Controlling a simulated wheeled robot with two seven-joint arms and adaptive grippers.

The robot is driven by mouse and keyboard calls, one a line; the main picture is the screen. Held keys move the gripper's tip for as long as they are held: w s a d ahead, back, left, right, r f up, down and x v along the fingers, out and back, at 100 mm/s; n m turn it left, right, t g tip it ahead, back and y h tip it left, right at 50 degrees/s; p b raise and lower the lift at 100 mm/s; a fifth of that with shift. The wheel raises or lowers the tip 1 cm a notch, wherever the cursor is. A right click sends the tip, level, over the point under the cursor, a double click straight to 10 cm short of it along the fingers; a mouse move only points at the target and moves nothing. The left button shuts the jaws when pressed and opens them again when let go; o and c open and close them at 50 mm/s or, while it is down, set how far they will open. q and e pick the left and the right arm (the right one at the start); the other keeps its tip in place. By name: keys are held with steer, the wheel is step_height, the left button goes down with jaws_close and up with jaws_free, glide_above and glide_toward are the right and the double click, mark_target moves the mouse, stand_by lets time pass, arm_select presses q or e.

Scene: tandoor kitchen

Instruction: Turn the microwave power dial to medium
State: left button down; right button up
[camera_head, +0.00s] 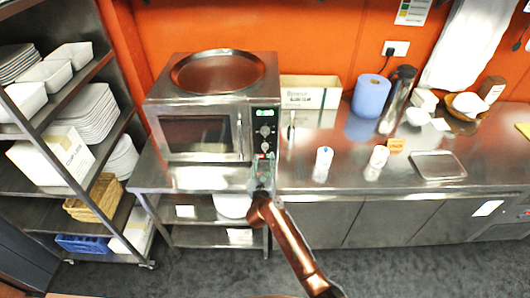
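The steel microwave (200,135) stands on the steel counter at the centre left, its door shut. Its control panel at the right has a green display (264,113) and dark round dials (265,130) below it. My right gripper (263,160) is in front of the lower part of the panel, its arm coming up from below. It hides the panel's lower end. It is too small to tell whether the fingers are open or touch a dial. The setting of the dials cannot be read. My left gripper is not in view.
A round metal tray (218,71) lies on top of the microwave. To the right, the counter (340,150) holds a cardboard box (310,92), a blue roll (371,96), a white bottle (323,163) and a shallow tray (438,165). A shelf rack with dishes (95,115) stands left.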

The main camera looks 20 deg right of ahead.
mark_target(265, 150)
steer(key=x, duration=0.5)
steer(key=shift+c, duration=0.6)
jaws_close()
